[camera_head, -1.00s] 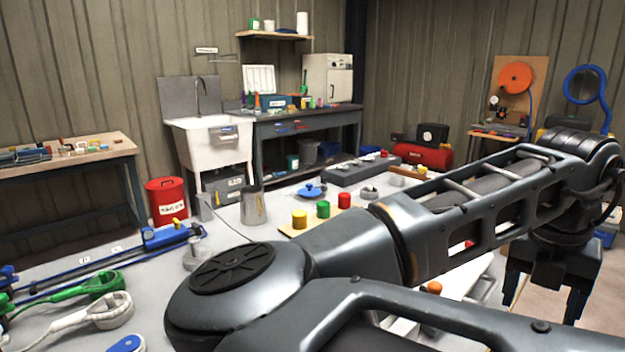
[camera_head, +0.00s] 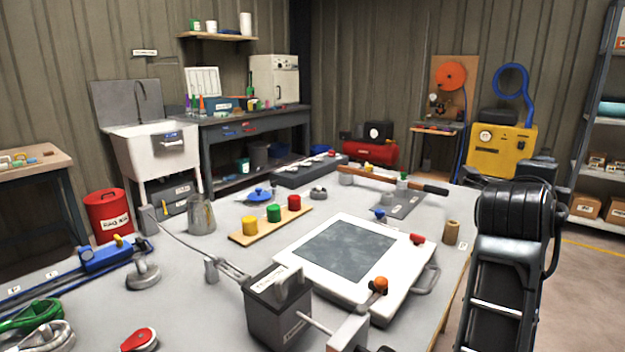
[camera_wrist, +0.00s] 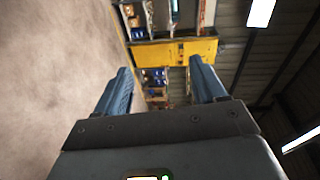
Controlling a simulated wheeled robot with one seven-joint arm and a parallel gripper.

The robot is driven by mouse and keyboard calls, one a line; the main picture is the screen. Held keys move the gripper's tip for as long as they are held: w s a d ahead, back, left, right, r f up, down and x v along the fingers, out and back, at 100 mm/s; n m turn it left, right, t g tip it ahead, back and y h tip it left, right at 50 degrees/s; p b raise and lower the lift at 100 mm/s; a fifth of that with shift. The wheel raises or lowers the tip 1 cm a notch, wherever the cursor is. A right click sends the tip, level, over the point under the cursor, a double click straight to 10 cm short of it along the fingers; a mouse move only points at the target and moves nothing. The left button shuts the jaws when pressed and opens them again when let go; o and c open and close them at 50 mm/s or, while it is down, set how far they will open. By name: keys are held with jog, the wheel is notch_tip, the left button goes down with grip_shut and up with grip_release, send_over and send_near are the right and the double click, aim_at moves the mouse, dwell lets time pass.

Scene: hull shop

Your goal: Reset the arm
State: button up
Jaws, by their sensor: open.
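My gripper (camera_wrist: 160,88) shows in the wrist view with its two blue fingers spread wide apart and nothing between them. Beyond the fingers are the bare floor, a yellow beam and shelving. In the head view my folded arm stands at the right, beside the table's right edge, and the gripper itself does not show there. The arm is clear of the things on the worktable (camera_head: 225,265).
On the table are a white framed plate (camera_head: 345,250), a dark grey box (camera_head: 279,315), red, green and yellow cylinders on a board (camera_head: 273,222), and a metal jug (camera_head: 201,215). A shelf rack (camera_head: 595,130) stands at the far right. Floor right of the table looks free.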

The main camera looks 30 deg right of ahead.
jog(key=a+f+n+t+y, duration=0.3)
jog(key=a+f+n+t, duration=0.25)
jog(key=n, duration=0.35)
jog(key=a+f+n+t+y+p, duration=0.1)
jog(key=a+f+n+t+y, duration=0.25)
jog(key=a+n, duration=0.45)
jog(key=a+f+n+t+y, duration=0.3)
jog(key=a+f+n+t, duration=0.25)
jog(key=n, duration=0.45)
jog(key=s+a+f+n+g+y, duration=0.1)
jog(key=s+a+f+n+y, duration=0.1)
jog(key=s+a, duration=0.7)
jog(key=s+a+f+n+g+y, duration=0.2)
jog(key=s+a, duration=0.7)
jog(key=s, duration=0.5)
jog(key=f+n+y, duration=0.1)
jog(key=n+y, duration=0.1)
jog(key=y, duration=0.1)
jog(key=shift+a+f+p, duration=0.2)
jog(key=shift+a+p, duration=0.1)
jog(key=shift+p, duration=0.1)
